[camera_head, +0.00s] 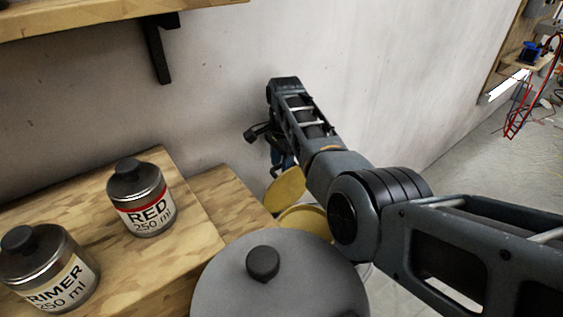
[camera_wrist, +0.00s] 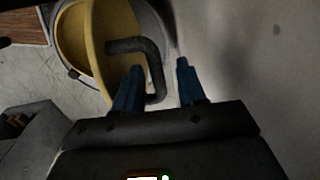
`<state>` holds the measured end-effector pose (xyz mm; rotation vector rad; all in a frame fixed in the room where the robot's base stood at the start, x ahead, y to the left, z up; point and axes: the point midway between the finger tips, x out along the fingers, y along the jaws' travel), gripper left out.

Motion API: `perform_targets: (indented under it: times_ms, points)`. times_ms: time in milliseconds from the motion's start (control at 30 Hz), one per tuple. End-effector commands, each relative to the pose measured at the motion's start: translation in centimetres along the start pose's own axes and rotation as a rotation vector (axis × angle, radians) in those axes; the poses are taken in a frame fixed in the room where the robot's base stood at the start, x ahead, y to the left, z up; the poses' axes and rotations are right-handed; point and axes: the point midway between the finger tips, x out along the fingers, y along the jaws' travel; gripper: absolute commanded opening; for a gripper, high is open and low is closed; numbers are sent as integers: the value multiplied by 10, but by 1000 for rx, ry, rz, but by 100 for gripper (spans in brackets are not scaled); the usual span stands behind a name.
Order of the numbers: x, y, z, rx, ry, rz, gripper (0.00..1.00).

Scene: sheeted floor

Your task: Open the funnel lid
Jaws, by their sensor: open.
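The yellow funnel lid (camera_wrist: 106,62) stands tilted up from the yellow funnel (camera_wrist: 72,40) in the wrist view, with a gap between them. A dark bent handle (camera_wrist: 154,72) sticks out from the lid's face. My gripper (camera_wrist: 160,66) is open, its two blue fingers on either side of the handle's outer bar in the picture; I cannot tell if they touch it. In the head view the raised lid (camera_head: 287,186) shows beyond the funnel's yellow rim (camera_head: 303,219), below my gripper (camera_head: 283,160). My arm and the grey round lid hide part of the funnel.
A large grey round lid with a knob (camera_head: 263,262) is in the foreground. A RED can (camera_head: 140,205) and a PRIMER can (camera_head: 50,275) stand on the wooden surface (camera_head: 190,215) at left. A wall (camera_head: 380,60) rises close behind my gripper. A shelf (camera_head: 90,15) hangs above.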

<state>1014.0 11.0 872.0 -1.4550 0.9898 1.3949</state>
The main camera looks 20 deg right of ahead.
Motion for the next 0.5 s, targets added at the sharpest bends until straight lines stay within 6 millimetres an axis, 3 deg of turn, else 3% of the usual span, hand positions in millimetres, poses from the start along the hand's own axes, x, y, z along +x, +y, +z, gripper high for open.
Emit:
perform_targets:
  times_ms: [233, 500]
  points:
    - [-9, -2, -1, 0, 2, -5, 40]
    - [-51, -1, 0, -1, 2, -5, 40]
